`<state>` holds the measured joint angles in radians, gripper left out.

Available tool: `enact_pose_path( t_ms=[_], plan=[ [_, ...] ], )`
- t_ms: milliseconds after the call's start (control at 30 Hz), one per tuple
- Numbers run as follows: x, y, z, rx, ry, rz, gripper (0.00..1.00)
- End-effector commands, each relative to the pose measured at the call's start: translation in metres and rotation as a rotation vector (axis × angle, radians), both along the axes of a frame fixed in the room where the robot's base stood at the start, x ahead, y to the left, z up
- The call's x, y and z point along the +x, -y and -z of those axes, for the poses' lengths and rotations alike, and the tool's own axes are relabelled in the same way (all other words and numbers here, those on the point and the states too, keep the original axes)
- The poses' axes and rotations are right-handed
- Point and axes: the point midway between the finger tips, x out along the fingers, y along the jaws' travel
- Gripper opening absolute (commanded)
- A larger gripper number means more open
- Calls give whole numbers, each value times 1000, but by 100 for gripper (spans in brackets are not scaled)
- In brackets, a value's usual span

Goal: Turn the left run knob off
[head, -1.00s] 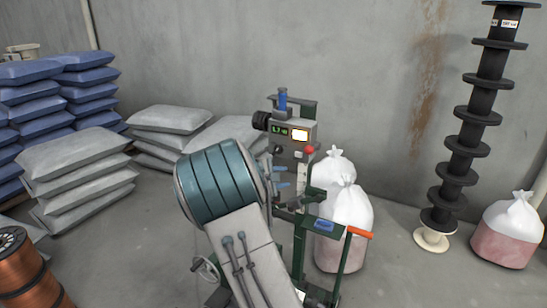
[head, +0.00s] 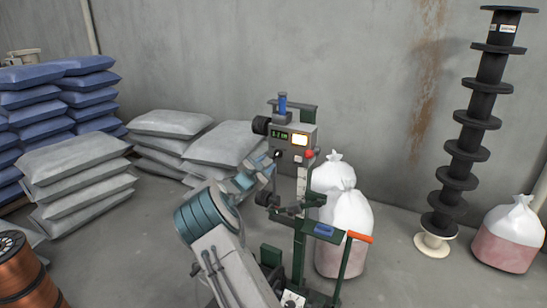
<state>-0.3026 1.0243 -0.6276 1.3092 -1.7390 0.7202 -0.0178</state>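My gripper (head: 270,162) is at the end of my teal and grey arm, just left of and below the left knob. Whether it touches the knob, and whether its fingers are open, cannot be made out.
A red button (head: 309,154) is at the box's right edge. The machine's green frame has an orange handle (head: 360,237). White-topped sacks (head: 346,225) stand behind it. Grey bags (head: 75,170) are stacked left, a copper spool (head: 20,270) front left, and black spools (head: 463,150) right.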

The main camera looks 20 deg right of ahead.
Motion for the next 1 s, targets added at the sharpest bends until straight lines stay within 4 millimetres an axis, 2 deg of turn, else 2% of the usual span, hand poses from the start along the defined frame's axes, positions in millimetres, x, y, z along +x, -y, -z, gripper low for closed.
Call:
enact_pose_path(
  t_ms=[33, 200, 400, 833, 933, 967, 1000],
  plan=[
    [6, 9, -1, 0, 1, 1, 35],
    [22, 29, -1, 1, 1, 0, 35],
    [33, 42, -1, 0, 0, 0, 35],
    [36, 46, 0, 1, 0, -1, 35],
    [36, 46, 0, 1, 0, -1, 7],
    [36, 46, 0, 1, 0, -1, 0],
    [36, 46, 0, 1, 1, 0, 0]
  ],
)
